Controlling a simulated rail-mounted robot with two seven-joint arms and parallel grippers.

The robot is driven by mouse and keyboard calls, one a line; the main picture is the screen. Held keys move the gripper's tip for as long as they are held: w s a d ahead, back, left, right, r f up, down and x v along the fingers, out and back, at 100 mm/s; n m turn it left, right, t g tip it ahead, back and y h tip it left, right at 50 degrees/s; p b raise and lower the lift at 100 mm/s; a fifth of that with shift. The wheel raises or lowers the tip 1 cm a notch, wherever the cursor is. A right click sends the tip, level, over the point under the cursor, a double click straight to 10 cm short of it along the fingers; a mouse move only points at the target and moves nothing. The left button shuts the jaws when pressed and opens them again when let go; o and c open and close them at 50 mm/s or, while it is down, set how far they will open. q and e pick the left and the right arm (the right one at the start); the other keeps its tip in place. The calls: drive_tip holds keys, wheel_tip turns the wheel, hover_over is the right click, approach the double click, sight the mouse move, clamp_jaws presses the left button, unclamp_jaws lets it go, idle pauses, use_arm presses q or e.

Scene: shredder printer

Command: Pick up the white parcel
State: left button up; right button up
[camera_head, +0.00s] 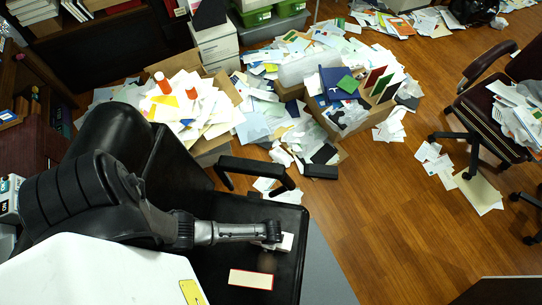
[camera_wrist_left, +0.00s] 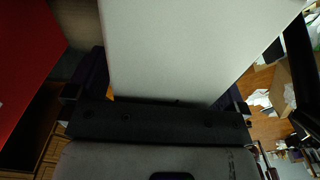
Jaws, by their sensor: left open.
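The white parcel (camera_head: 287,242) is a small pale block at the tip of my left gripper, over the black chair seat; the gripper hides part of it. My left gripper (camera_head: 272,236) reaches across from the left. In the left wrist view the parcel (camera_wrist_left: 185,45) is a large plain white face close in front of the open jaws (camera_wrist_left: 160,100). Its lower edge lies between the two dark fingers. I cannot tell whether either finger touches it. My right gripper is not in view.
The black chair seat (camera_head: 225,290) bears a cream, red-edged envelope (camera_head: 251,279). A black armrest (camera_head: 255,168) stands behind the gripper. Paper-filled boxes (camera_head: 232,92) and loose papers crowd the floor beyond. A red surface (camera_wrist_left: 25,50) is left in the wrist view.

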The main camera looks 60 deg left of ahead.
use_arm(q)
drive_tip(key=shift+c, duration=0.4)
drive_tip(key=c, duration=1.5)
drive_tip(key=shift+r, duration=0.1)
drive_tip(key=shift+c, duration=0.3)
drive_tip(key=shift+r, duration=0.15)
